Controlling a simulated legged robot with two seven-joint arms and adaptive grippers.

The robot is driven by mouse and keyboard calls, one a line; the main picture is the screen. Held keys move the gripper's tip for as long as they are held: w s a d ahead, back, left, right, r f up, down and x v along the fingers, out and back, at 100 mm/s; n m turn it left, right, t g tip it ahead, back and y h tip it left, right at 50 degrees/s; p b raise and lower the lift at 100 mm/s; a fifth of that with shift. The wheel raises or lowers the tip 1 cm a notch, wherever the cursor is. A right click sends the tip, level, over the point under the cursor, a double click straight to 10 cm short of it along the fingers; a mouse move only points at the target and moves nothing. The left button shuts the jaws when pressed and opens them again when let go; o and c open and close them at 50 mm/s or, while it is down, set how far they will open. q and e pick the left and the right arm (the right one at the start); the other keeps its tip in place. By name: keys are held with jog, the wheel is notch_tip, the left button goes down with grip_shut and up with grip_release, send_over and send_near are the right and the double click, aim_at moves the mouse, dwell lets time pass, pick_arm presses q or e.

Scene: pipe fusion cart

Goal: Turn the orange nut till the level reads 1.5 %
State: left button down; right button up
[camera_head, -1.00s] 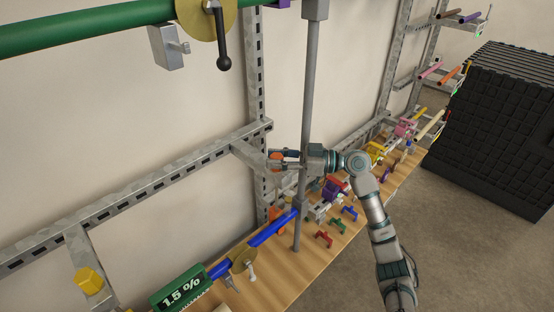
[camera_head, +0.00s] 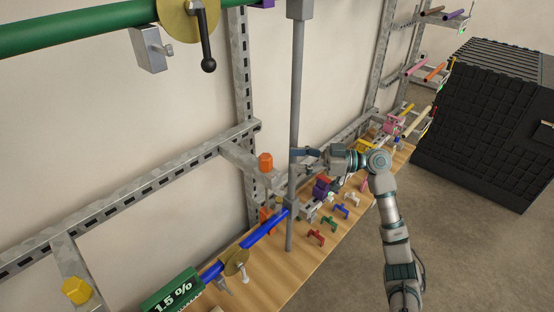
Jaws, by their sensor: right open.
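The orange nut (camera_head: 265,162) sits on a metal bracket of the grey slotted frame, left of the vertical grey pole. The green level display (camera_head: 172,292) at the bottom reads 1.5 %. My right gripper (camera_head: 308,157) is open and empty, to the right of the nut and apart from it. Its fingers point left at the grey pole, which partly covers their tips. My left gripper is not in view.
The grey pole (camera_head: 295,110) stands between the nut and my right gripper. A blue pipe (camera_head: 264,232) runs along the wooden bench (camera_head: 300,262). Several small coloured clamps lie on the bench. A yellow nut (camera_head: 76,290) is at lower left. A black crate stack (camera_head: 485,130) stands at right.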

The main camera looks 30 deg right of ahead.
jog(key=v, duration=0.3)
jog(key=shift+d, duration=0.3)
jog(key=shift+a, duration=0.1)
dwell(1.0)
